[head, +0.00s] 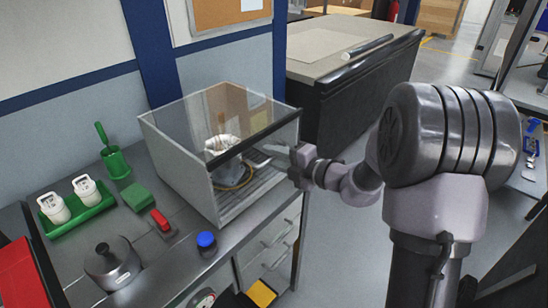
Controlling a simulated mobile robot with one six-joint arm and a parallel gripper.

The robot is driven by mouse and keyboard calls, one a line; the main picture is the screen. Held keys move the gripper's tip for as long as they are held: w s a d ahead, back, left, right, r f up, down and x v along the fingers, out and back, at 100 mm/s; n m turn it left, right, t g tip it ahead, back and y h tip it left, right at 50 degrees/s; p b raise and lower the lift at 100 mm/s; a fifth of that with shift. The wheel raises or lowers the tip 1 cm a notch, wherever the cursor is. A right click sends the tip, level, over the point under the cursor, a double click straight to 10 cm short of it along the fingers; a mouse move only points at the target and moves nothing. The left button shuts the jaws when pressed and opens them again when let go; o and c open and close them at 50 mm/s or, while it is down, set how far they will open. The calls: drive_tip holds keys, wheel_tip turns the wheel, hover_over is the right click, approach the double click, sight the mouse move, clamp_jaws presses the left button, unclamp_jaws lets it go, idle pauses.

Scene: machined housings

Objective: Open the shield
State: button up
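The shield (205,120) is a clear panel on a grey box enclosure on the steel bench, with a dark bar (256,134) along its front edge. It slopes over the top of the enclosure and looks lowered, though the exact angle is hard to judge. Through it I see a pale, rounded part (222,144) and a brown ring (236,178) inside. My gripper (266,157) is at the enclosure's front right, just below the bar, pointing left. Its fingers look apart with nothing between them. I cannot tell whether they touch the bar.
A black cabinet (345,95) stands behind.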

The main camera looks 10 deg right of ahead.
clamp_jaws()
idle(1.2)
